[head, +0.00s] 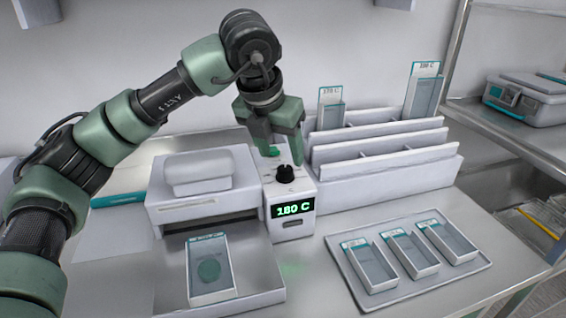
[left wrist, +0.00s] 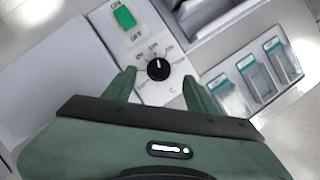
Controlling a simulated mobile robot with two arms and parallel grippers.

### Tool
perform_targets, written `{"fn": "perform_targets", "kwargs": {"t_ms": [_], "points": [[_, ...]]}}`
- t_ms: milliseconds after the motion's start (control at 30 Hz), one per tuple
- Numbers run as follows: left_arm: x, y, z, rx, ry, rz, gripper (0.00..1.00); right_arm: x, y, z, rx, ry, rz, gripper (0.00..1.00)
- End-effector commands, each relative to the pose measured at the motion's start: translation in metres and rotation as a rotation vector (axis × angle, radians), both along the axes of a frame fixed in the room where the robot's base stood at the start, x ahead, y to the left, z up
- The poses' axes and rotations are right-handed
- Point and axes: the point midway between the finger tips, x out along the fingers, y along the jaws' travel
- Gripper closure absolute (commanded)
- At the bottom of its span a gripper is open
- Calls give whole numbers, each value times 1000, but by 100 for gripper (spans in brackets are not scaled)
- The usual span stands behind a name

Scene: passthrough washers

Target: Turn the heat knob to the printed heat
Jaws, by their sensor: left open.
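The black heat knob (head: 285,173) sits on top of a white control box (head: 292,228) whose green display reads 180 C. In the left wrist view the knob (left wrist: 158,69) shows a white pointer line and printed marks around it, too small to read surely. My left gripper (head: 279,160) is above the box with its fingers pointing down. In the left wrist view its open fingers (left wrist: 158,84) are on either side of the knob, apart from it. A green ON/OFF switch (left wrist: 124,17) is beside the knob. My right gripper is not in view.
A white machine (head: 203,183) with an open tray (head: 262,287) holding a teal-marked box (head: 210,268) adjoins the control box. A white rack (head: 380,172) with upright labelled packs stands behind right. A tray (head: 348,284) holds 3 boxes at front right.

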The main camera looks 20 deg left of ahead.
Motion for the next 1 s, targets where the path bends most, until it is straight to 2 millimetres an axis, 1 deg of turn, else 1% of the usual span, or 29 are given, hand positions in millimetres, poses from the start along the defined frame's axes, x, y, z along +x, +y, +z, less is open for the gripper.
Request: {"fn": "perform_targets", "kwargs": {"t_ms": [33,100,200,333,667,733,767,867,967,1000], "points": [[-3,0,7,0,-2,-1,43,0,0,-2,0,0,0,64],[-6,1,15,0,-2,0,43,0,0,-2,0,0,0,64],[-9,1,23,-1,0,0,43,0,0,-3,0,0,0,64],[-11,2,26,0,2,0,43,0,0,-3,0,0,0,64],[-11,2,26,0,2,1,43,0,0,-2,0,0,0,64],[-11,2,30,0,1,1,43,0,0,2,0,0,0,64],[-11,2,34,0,1,1,43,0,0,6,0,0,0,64],[-11,2,57,0,0,1,43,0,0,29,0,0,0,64],[-11,2,93,0,0,1,43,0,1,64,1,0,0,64],[-11,2,108,0,0,1,43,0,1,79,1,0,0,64]]}}
